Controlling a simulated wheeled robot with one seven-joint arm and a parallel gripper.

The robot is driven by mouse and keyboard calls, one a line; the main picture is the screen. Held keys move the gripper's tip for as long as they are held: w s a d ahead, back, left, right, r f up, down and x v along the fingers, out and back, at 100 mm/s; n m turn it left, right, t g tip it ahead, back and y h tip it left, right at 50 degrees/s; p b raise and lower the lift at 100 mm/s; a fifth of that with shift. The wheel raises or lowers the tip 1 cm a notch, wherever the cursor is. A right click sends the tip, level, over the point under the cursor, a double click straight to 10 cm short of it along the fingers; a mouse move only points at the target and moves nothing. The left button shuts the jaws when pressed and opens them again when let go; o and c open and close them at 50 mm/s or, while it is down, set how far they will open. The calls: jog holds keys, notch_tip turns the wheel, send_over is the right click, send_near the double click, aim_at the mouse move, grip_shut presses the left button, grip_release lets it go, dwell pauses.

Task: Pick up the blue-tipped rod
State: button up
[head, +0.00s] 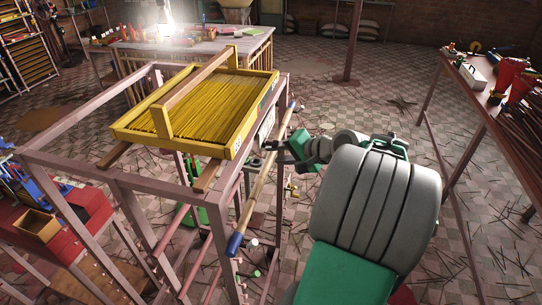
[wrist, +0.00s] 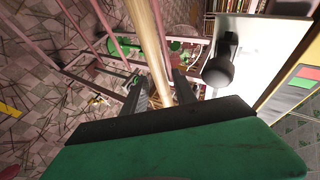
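The blue-tipped rod is a long pale wooden rod (head: 254,196) with a blue lower end (head: 235,244) and a dark bluish upper end. It slants along the right side of the metal frame in the head view. My gripper (head: 268,146) is at the rod's upper-middle part, reaching in from the right. In the wrist view the rod (wrist: 147,35) runs down between the two dark fingers of my gripper (wrist: 160,82). The fingers look apart, one on each side of the rod, with small gaps. The rod's tips are not clear in the wrist view.
A metal frame (head: 73,168) carries a yellow tray (head: 243,122) of thin sticks just left of my gripper. A cluttered table (head: 472,82) stands at right and a workbench (head: 192,48) at the back. Tiled floor (head: 370,102), littered with sticks, lies between them.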

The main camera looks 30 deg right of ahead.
grip_shut()
dwell(1.1)
